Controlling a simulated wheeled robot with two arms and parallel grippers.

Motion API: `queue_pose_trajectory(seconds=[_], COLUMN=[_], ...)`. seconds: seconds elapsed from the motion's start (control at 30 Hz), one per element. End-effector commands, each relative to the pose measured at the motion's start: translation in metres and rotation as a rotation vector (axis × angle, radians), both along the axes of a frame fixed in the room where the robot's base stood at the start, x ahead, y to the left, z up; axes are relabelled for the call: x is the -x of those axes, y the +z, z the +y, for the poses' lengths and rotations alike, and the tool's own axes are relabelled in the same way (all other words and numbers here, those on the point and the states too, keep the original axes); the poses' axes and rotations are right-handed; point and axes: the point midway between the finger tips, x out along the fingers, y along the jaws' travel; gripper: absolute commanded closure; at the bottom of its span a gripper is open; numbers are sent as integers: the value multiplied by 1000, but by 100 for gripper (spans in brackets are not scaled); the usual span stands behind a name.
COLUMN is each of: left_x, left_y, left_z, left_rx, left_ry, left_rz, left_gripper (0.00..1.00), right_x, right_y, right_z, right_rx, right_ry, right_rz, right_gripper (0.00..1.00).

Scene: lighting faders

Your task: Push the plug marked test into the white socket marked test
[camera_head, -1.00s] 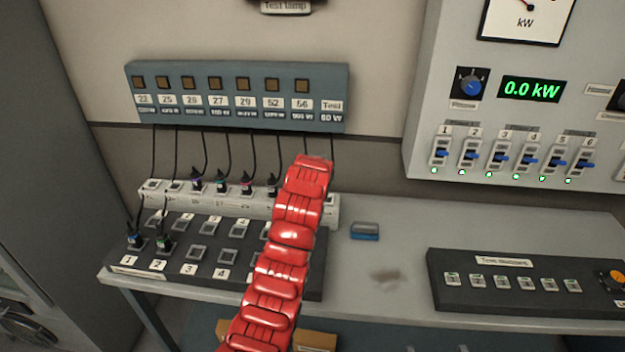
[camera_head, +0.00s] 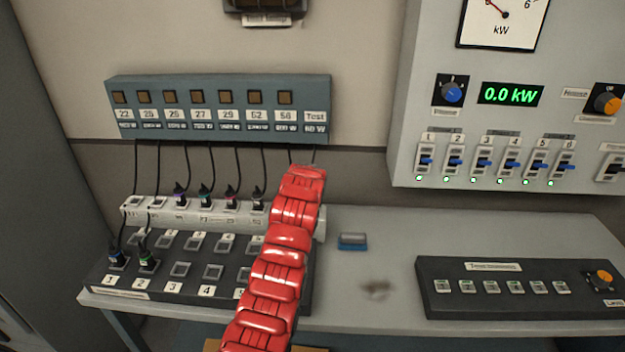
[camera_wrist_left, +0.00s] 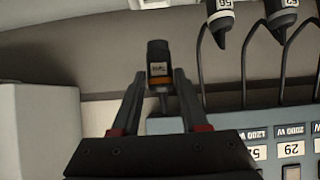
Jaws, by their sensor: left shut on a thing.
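My left gripper (camera_wrist_left: 158,98) is shut on a dark plug (camera_wrist_left: 158,62) with an orange band and a small pale label, too small to read, in the left wrist view. In the head view my red left arm hides the gripper and the plug. The white socket strip (camera_head: 168,210) lies along the back of the table with several plugs in it. My arm covers most of its right part, and only the right end shows beyond the arm. The socket marked test cannot be seen. My right gripper is not in view.
A blue-grey panel (camera_head: 220,88) on the wall, its last label reading Test, has cords hanging from it. A black socket board (camera_head: 190,292) stands in front of the strip. A small blue block (camera_head: 353,243) and a black switch box (camera_head: 480,312) are to the right.

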Motion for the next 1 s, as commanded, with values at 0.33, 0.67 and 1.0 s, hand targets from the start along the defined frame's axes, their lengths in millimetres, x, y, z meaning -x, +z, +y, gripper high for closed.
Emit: queue_pose_trajectory(seconds=[0.33, 0.67, 1.0], left_x=[0, 0, 0], left_y=[-25, -34, -35], left_z=[1, 1, 1], left_rx=[-1, -1, 0], left_ry=[1, 1, 0], left_rz=[1, 0, 0], left_gripper=[100, 100, 100], right_x=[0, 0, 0], right_y=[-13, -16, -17], right_z=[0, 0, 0], right_rx=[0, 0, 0], right_ry=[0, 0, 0], right_rz=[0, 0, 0], right_gripper=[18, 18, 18])
